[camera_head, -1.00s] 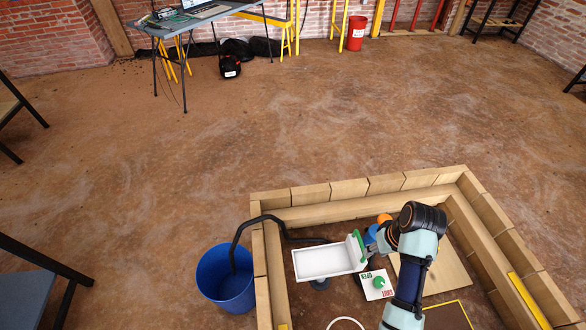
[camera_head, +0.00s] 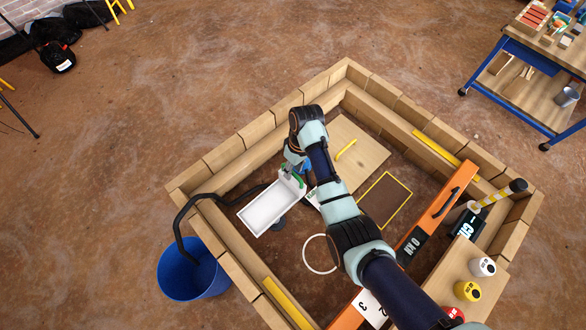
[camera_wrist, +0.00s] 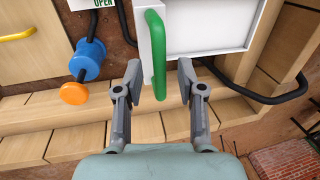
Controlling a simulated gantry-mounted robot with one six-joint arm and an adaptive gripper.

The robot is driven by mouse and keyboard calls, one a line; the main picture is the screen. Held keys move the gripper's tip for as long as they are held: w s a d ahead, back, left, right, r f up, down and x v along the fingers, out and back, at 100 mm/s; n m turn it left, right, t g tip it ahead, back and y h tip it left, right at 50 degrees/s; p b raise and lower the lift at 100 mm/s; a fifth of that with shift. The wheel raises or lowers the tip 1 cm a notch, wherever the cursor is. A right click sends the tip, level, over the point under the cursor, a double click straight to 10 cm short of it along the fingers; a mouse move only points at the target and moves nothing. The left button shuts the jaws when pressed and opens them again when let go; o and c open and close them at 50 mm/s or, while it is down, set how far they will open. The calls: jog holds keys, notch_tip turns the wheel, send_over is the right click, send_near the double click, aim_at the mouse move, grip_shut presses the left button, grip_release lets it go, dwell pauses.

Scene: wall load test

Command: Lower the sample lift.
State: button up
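A white tray (camera_head: 268,207) with an upright green handle (camera_head: 292,179) at its right end is seen inside the timber-walled pit; I take it to be the sample lift. In the wrist view, the green handle (camera_wrist: 157,60) and white tray (camera_wrist: 215,25) are at the top. My gripper (camera_wrist: 160,80) is open, one finger on each side of the handle's lower end, with a visible gap on both sides. In the head view my gripper (camera_head: 297,166) is partly hidden by my wrist.
A blue-and-orange knob (camera_wrist: 85,70) sits left of the handle, near a partly cut-off "OPEN" label (camera_wrist: 92,4). A black hose (camera_head: 195,205) runs from the blue bucket (camera_head: 190,278) to the tray area. Timber walls (camera_head: 225,153) surround the pit. An orange beam (camera_head: 438,210) lies to the right.

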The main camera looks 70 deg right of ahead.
grip_shut()
dwell(0.3)
